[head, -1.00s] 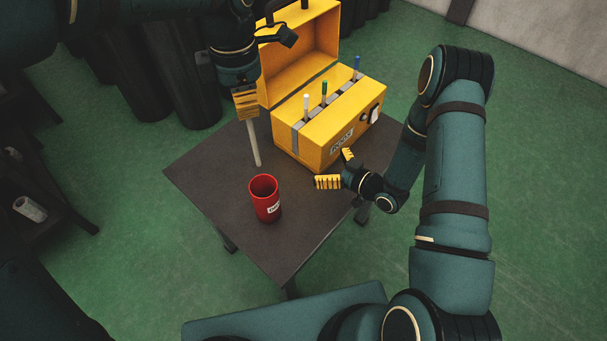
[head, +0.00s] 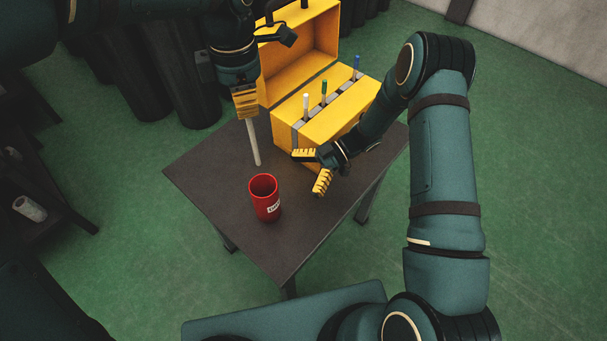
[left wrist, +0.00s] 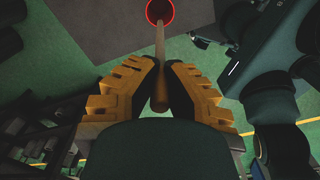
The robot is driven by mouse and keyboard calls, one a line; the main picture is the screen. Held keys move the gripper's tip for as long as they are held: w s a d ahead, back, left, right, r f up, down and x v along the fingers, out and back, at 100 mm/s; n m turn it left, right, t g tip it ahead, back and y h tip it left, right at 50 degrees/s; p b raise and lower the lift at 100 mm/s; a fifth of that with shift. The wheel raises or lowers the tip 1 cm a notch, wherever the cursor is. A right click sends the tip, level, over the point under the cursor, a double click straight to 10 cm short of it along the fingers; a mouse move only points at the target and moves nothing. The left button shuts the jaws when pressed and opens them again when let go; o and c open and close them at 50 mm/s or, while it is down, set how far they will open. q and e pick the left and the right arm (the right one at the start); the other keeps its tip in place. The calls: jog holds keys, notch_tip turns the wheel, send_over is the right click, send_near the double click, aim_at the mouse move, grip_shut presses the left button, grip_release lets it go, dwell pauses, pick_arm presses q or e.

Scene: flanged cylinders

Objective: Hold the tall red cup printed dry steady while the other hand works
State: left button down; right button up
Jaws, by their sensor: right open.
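The tall red cup (head: 264,199) stands upright on the dark table, with its white label facing the front right. Its rim also shows at the top of the left wrist view (left wrist: 160,11). My left gripper (head: 247,112) is shut on a pale rod (head: 254,145) that hangs down behind the cup. In the left wrist view the rod (left wrist: 160,45) runs out between the yellow fingers toward the cup. My right gripper (head: 306,174) is open and empty to the right of the cup, apart from it, its fingers spread toward it.
A yellow toolbox (head: 318,133) with its lid open stands at the back of the table (head: 220,190). White, green and blue sticks stand upright in its slots. My right gripper is close in front of the box. The table's front is clear.

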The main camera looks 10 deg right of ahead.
aim_at(251, 132)
jog(key=x, duration=1.2)
jog(key=shift+d+f, duration=0.15)
jog(key=shift+f, duration=0.15)
jog(key=c, duration=1.3)
pick_arm(q)
notch_tip(251, 132, down, 7)
jog(key=shift+r, duration=0.1)
